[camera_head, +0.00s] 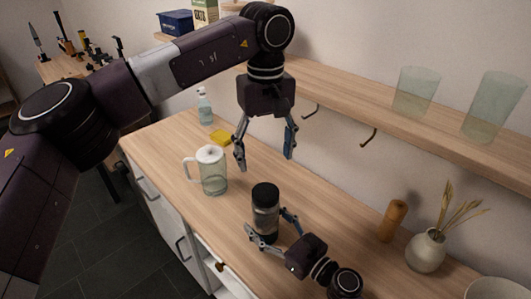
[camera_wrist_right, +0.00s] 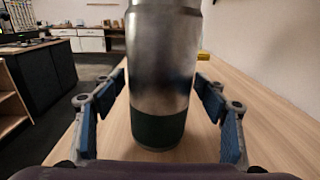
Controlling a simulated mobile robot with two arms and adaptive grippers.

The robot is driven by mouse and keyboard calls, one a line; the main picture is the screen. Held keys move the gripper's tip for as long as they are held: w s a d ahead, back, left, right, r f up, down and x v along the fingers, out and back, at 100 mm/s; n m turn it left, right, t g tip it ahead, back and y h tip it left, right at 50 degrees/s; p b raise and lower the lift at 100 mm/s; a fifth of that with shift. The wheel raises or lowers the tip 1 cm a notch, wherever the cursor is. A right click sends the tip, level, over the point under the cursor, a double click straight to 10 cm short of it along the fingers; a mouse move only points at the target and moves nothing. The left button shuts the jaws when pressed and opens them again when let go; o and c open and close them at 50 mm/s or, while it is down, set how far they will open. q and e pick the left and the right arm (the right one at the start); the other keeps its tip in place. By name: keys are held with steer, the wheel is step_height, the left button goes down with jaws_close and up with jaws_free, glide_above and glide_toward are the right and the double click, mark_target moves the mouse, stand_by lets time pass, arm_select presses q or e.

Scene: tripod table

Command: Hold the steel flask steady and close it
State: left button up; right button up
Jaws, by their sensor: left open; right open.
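The steel flask (camera_head: 265,221) stands upright on the wooden counter in the head view. A black lid (camera_head: 265,191) sits on its top; I cannot tell if it is fastened. The flask's steel body and dark green base fill the middle of the right wrist view (camera_wrist_right: 160,70), its top cut off. My right gripper (camera_head: 267,221) is low over the counter, open, with its fingers on either side of the flask. In the wrist view gaps show between the flask and both fingers (camera_wrist_right: 160,90). My left gripper (camera_head: 265,158) is open and empty, pointing down above and behind the flask.
A glass pitcher with a white lid (camera_head: 213,172) stands left of the flask. A yellow sponge (camera_head: 221,137) and a spray bottle (camera_head: 205,107) are farther back. A wooden mill (camera_head: 392,220) and a vase (camera_head: 426,250) stand to the right. A wall shelf (camera_head: 345,104) holds two glasses.

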steer(key=v, duration=1.2)
